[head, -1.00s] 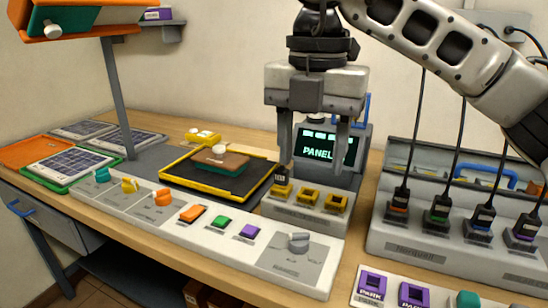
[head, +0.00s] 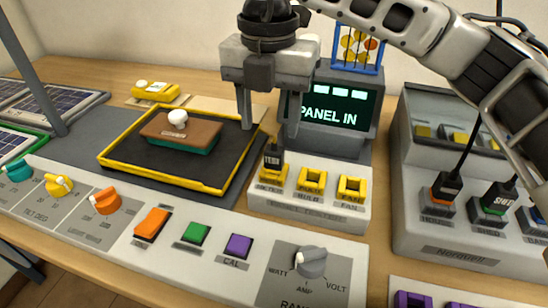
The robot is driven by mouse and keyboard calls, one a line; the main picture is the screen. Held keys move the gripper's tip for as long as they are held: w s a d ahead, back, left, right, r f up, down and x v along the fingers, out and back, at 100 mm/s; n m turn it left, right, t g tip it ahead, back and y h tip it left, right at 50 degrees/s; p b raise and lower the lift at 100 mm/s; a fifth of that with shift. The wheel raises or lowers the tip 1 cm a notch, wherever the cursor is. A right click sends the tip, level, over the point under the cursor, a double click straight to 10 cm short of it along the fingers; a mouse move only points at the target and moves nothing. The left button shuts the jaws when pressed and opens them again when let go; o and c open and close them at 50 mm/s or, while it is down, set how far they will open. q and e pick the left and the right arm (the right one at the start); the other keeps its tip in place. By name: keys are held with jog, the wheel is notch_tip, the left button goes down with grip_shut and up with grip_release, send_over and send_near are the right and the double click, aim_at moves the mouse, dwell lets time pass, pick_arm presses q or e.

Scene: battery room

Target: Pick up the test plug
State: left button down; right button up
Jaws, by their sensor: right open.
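The test plug (head: 273,159) is a small black plug with a white "TEST" label. It stands upright in the left one of three yellow sockets on a pale socket block (head: 310,202). The other two yellow sockets, a middle one (head: 312,180) and a right one (head: 351,189), are empty. My right gripper (head: 268,130) is open and points down, its fingers on either side of the space just above the plug. I cannot tell whether either finger touches it. My left gripper is not in view.
A screen (head: 338,112) reading "PANEL IN" stands right behind the block. A yellow-rimmed tray (head: 160,178) with a brown-topped block lies left. A switch panel (head: 210,242) with knobs runs along the front. A grey case (head: 440,235) with corded plugs stands right.

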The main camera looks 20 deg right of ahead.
aim_at(274, 149)
jog(key=shift+d+f+p, duration=0.15)
jog(key=shift+d+f, duration=0.05)
jog(key=shift+f, duration=1.45)
jog(key=shift+d+f+p, duration=0.15)
jog(key=shift+f, duration=1.45)
jog(key=c, duration=1.1)
